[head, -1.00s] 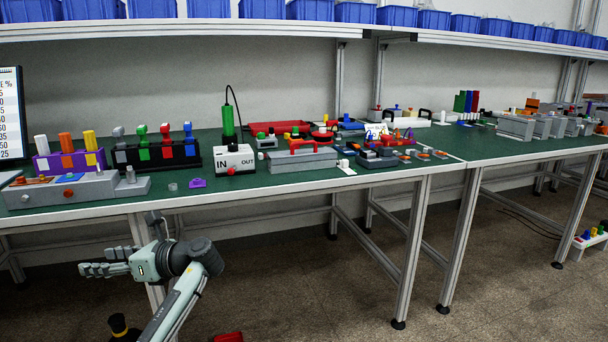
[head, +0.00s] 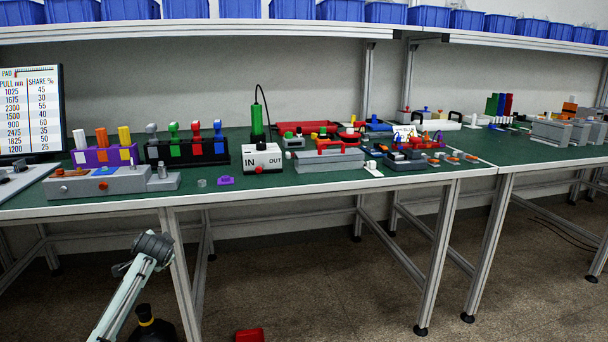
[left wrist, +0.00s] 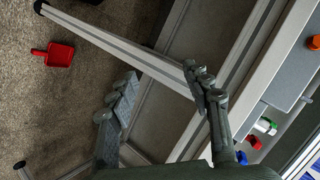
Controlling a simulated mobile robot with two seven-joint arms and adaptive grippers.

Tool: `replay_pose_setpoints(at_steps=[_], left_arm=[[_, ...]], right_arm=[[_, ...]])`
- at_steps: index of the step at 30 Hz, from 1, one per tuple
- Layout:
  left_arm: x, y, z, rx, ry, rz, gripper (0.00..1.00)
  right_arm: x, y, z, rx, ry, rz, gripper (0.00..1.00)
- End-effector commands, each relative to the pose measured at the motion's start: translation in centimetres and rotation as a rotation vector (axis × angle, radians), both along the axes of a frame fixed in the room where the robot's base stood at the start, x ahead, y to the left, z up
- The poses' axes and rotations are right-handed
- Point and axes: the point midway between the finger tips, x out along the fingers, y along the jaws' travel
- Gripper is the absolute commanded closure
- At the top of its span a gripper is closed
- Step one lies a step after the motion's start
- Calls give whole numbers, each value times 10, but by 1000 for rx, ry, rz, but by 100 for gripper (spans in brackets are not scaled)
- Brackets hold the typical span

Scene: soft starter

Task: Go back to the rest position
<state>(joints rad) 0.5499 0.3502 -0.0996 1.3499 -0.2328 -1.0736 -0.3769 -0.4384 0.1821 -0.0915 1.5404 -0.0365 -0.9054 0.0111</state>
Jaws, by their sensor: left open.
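My left gripper (left wrist: 160,100) is open and empty in the left wrist view, its two fingers spread wide apart. It is in front of and below the workbench edge, clear of the bench. In the head view only part of my left arm shows at the lower left, below the bench front; its gripper cannot be made out there. My right gripper is in neither view.
The green-topped workbench (head: 300,188) holds a grey fixture (head: 110,184), a white IN/OUT box (head: 262,160) and a monitor (head: 32,112). Blue bins (head: 240,8) line the shelf above. A red dustpan-like item (left wrist: 55,54) lies on the floor. A bench leg (left wrist: 120,45) stands near my left gripper.

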Motion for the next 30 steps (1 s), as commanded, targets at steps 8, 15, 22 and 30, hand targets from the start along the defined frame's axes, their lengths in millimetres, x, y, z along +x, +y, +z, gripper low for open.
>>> replay_pose_setpoints(at_steps=[8,15,22,30], left_arm=[[10,-55,-36,-471,-237,77,51],[-63,-82,-149,-492,-75,94,51],[-181,-114,-269,-525,128,126,51],[-351,-150,-372,-564,364,179,51]], right_arm=[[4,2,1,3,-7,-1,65],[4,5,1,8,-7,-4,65],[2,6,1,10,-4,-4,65],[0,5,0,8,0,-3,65]])
